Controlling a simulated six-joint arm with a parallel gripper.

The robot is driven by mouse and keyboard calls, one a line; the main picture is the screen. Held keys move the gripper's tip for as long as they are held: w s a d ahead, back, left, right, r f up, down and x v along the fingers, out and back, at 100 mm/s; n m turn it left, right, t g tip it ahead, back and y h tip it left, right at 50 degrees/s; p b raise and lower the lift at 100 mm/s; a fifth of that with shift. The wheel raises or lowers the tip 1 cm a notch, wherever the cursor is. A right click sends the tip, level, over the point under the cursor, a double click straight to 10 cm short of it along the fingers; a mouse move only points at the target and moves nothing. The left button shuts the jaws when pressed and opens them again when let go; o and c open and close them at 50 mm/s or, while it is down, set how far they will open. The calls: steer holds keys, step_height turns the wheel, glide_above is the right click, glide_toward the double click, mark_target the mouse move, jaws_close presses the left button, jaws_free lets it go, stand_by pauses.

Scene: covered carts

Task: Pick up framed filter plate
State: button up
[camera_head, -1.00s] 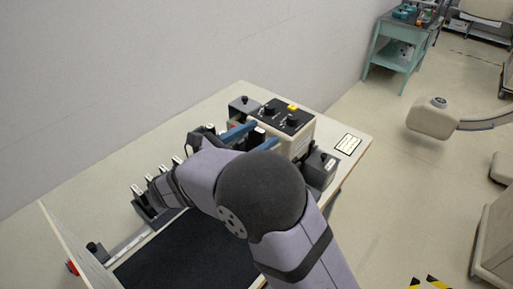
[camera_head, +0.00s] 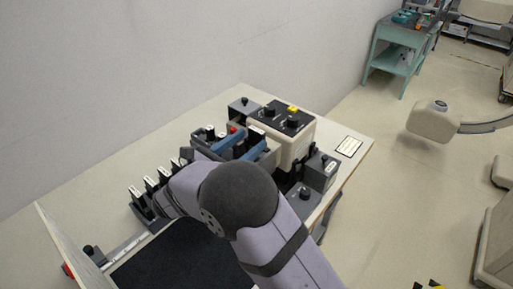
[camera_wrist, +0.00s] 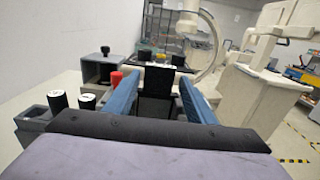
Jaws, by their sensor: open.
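My gripper (camera_head: 254,136) is open, with its two blue fingers reaching toward a cream box with a black top (camera_head: 283,122). In the wrist view the fingers of my gripper (camera_wrist: 158,80) stand apart on either side of a dark upright panel (camera_wrist: 155,99) with a small tab on top. It may be the framed filter plate, but I cannot tell for sure. I see no finger clearly touching it. Its lower part is hidden behind my wrist. Several dark upright pieces with white-labelled tops (camera_head: 137,193) stand in a row left of my arm.
Grey blocks with black knobs flank the cream box, one behind left (camera_head: 243,107) and one at right (camera_head: 320,172). A red knob (camera_wrist: 116,79) stands close left of the left finger. A black mat (camera_head: 180,256) lies on the pale table in front. A wall runs behind.

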mark_target(255, 135)
steer(key=p+x, duration=0.1)
steer(key=x, duration=0.2)
steer(key=shift+w+d+r+p, duration=0.1)
steer(key=shift+w+r+p, duration=0.15)
steer(key=shift+p, duration=0.15)
steer(key=shift+w+d+f, duration=0.15)
steer(key=shift+w+d, duration=0.15)
steer(key=shift+d, duration=0.05)
steer(key=shift+c, duration=0.6)
steer(key=c, duration=1.1)
steer(key=shift+o, duration=0.2)
step_height(255, 135, up, 18)
steer(key=b, duration=0.3)
